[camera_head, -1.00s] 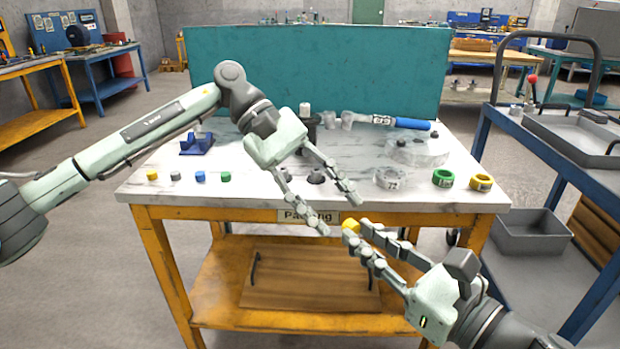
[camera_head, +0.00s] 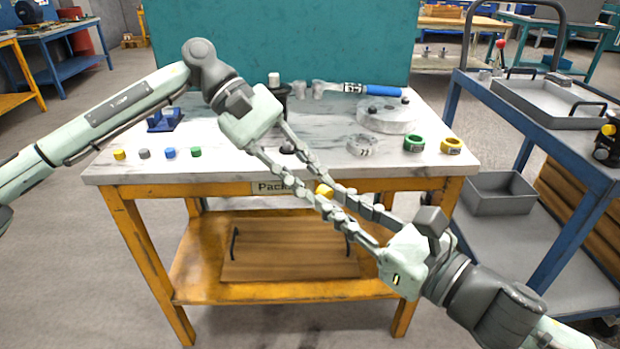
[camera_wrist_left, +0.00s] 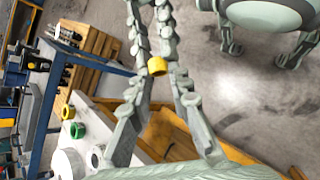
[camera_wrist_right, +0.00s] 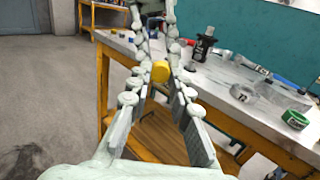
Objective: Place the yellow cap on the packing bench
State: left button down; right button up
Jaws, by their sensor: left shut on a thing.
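The yellow cap (camera_head: 324,190) is in the air in front of the packing bench (camera_head: 130,172), between the interlaced fingers of both grippers. My left gripper (camera_head: 320,195) is shut on it; the cap also shows between the fingers in the left wrist view (camera_wrist_left: 157,66). My right gripper (camera_head: 335,200) reaches in from the lower right, its fingers on either side of the cap (camera_wrist_right: 160,71) in the right wrist view. Whether the right fingers still press on it is not clear. The fingers partly hide the cap in the head view.
On the bench stand small coloured caps (camera_head: 119,155), a blue fixture (camera_head: 165,120), a green ring (camera_head: 413,143), a yellow ring (camera_head: 451,146), a clear disc (camera_head: 385,117) and a blue-handled tool (camera_head: 383,90). A blue cart (camera_head: 455,110) stands right.

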jog(key=o, duration=0.5)
jog(key=shift+f, duration=0.1)
